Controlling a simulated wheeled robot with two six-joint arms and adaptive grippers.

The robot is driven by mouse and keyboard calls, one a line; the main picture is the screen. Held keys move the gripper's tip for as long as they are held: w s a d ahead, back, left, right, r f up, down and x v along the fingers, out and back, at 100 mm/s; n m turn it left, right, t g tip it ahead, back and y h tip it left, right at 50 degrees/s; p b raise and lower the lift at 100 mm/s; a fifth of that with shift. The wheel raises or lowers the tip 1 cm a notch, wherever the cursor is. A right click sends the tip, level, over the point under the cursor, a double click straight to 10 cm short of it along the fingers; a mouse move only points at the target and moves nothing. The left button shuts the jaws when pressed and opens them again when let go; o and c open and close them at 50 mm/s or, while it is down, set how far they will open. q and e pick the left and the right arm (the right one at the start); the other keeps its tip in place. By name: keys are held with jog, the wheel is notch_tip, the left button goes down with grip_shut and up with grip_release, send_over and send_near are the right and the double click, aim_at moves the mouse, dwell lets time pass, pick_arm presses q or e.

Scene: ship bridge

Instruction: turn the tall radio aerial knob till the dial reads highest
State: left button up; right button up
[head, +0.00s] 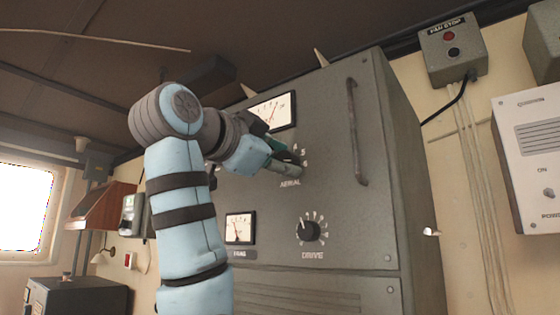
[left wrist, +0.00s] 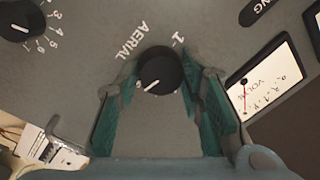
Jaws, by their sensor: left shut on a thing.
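The aerial knob (left wrist: 160,70) is round and black with a white pointer line. In the left wrist view it sits between my left gripper's fingertips (left wrist: 161,82), below the word AERIAL, and its line points down and left. My left gripper (head: 290,163) is shut on this knob at the tall grey radio cabinet (head: 335,130); in the head view the fingers hide most of the knob. Above it is a white meter (head: 271,111) with a thin needle; it also shows in the left wrist view (left wrist: 262,82). My right gripper is out of view.
A drive knob (head: 309,231) and a smaller meter (head: 239,228) are lower on the panel. A vertical handle (head: 357,132) stands out at the right. A fan stop box (head: 452,48) and a white power box (head: 530,150) hang on the wall to the right.

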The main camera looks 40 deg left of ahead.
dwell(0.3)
pick_arm(q)
jog(key=o, duration=1.2)
